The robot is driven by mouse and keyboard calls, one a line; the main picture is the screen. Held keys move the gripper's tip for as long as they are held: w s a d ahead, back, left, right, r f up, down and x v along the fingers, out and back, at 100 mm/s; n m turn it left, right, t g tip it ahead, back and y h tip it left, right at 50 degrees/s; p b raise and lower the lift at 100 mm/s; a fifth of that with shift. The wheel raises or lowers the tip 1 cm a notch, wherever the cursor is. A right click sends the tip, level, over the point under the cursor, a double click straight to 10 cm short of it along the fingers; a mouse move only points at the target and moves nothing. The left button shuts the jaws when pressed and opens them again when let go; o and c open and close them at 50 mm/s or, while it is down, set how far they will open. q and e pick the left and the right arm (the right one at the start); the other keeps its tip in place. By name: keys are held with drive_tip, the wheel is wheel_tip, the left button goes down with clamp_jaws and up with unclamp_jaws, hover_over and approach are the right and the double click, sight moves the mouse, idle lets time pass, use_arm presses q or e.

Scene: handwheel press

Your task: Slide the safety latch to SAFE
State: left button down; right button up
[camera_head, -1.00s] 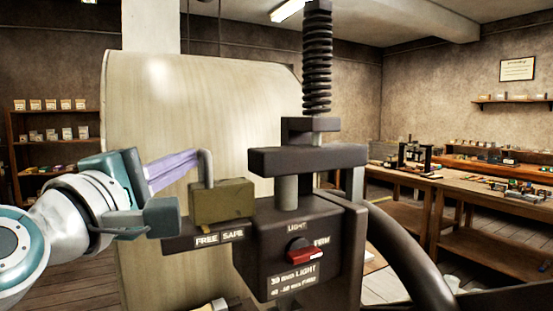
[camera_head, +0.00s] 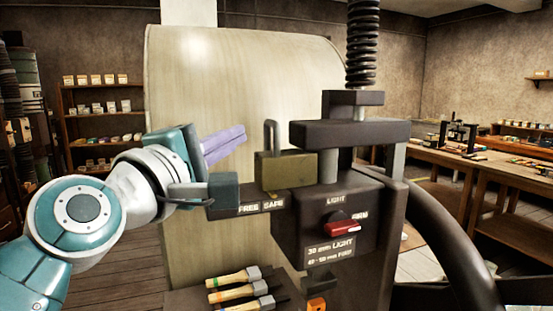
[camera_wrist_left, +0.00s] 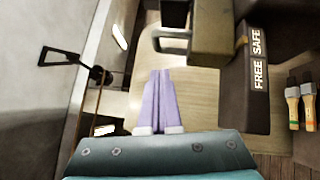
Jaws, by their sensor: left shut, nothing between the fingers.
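The safety latch (camera_head: 286,171) is an olive-brass block with a grey hooked handle (camera_head: 270,138). It sits on the dark ledge (camera_head: 222,212) marked FREE and SAFE. In the left wrist view the latch (camera_wrist_left: 212,35) shows a small yellow pointer (camera_wrist_left: 242,43) level with the word SAFE. My left gripper (camera_head: 243,133) has lilac fingers, shut and empty, just left of the handle. In the left wrist view the fingertips (camera_wrist_left: 160,74) are short of the handle (camera_wrist_left: 165,38), with a visible gap. My right gripper is not in view.
A red selector knob (camera_head: 342,227) is on the press front. Several brushes (camera_head: 235,280) lie on a dark shelf below the ledge. The handwheel (camera_head: 450,240) curves at the right. A large pale curved panel (camera_head: 230,80) stands behind.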

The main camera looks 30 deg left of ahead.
use_arm(q)
drive_tip(key=s, duration=0.1)
drive_tip(key=s+f, duration=0.1)
drive_tip(key=shift+s+a+b, duration=0.3)
drive_tip(key=shift+s+b, duration=0.05)
drive_tip(key=s+d+b, duration=0.1)
drive_tip(key=s+b, duration=0.1)
drive_tip(key=s, duration=0.5)
drive_tip(key=shift+s+f, duration=0.25)
drive_tip(key=shift+s, duration=0.05)
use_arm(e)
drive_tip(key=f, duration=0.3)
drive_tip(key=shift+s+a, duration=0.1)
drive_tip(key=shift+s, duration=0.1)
